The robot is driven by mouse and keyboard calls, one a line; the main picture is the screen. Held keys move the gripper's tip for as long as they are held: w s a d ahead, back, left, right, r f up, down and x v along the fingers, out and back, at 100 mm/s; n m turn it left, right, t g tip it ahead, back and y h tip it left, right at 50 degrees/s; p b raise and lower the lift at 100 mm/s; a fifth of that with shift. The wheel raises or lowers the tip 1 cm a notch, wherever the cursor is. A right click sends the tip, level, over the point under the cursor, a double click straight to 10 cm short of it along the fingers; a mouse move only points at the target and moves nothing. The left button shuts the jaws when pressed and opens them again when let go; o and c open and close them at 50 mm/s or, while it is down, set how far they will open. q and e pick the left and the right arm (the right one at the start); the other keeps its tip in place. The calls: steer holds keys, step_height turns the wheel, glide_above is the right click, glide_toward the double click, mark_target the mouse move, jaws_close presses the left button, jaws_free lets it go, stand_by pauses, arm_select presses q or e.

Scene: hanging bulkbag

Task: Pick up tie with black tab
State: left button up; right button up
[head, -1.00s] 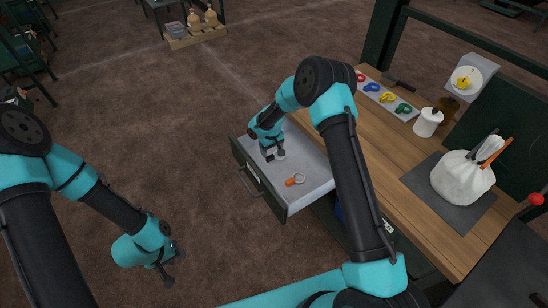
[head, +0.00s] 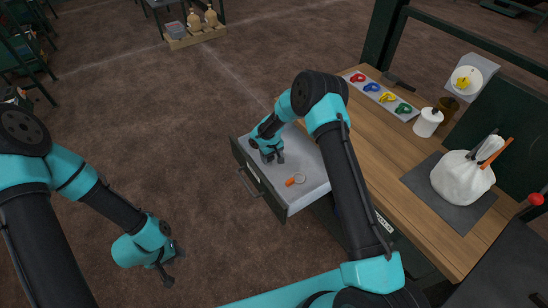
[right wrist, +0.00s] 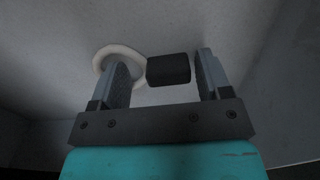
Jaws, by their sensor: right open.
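The tie with the black tab shows in the right wrist view, with its black tab (right wrist: 168,69) between my two open fingers and its white loop (right wrist: 122,57) partly behind the left finger. My right gripper (right wrist: 163,66) is open around the tab; whether the fingers touch it cannot be told. In the head view my right gripper (head: 272,157) is down inside the open drawer (head: 316,180) and hides this tie. My left gripper (head: 174,267) hangs over the floor at the lower left, and its finger gap is unclear.
A tie with an orange tab (head: 295,180) lies in the drawer near my right gripper. The workbench (head: 375,150) to the right carries a strip of coloured ties (head: 380,95), a white container (head: 428,122) and a white bag (head: 462,178) on a dark mat. The drawer walls stand close around.

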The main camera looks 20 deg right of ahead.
steer(key=shift+c, duration=0.5)
steer(key=c, duration=0.5)
steer(key=shift+o, duration=0.2)
step_height(320, 180, up, 10)
steer(key=shift+r, duration=0.1)
stand_by(0.5)
steer(key=s+d+r+m, duration=0.1)
steer(key=d+r, duration=0.4)
steer(key=r, duration=0.8)
steer(key=s+d+r+m, duration=0.1)
steer(key=d+r, duration=0.4)
steer(key=r, duration=0.8)
steer(key=s+d+r+m, duration=0.1)
steer(key=d+r, duration=0.5)
steer(key=r, duration=0.7)
steer(key=shift+s+r+m, duration=0.35)
steer(key=shift+r+m, duration=0.05)
steer(key=shift+m, duration=0.2)
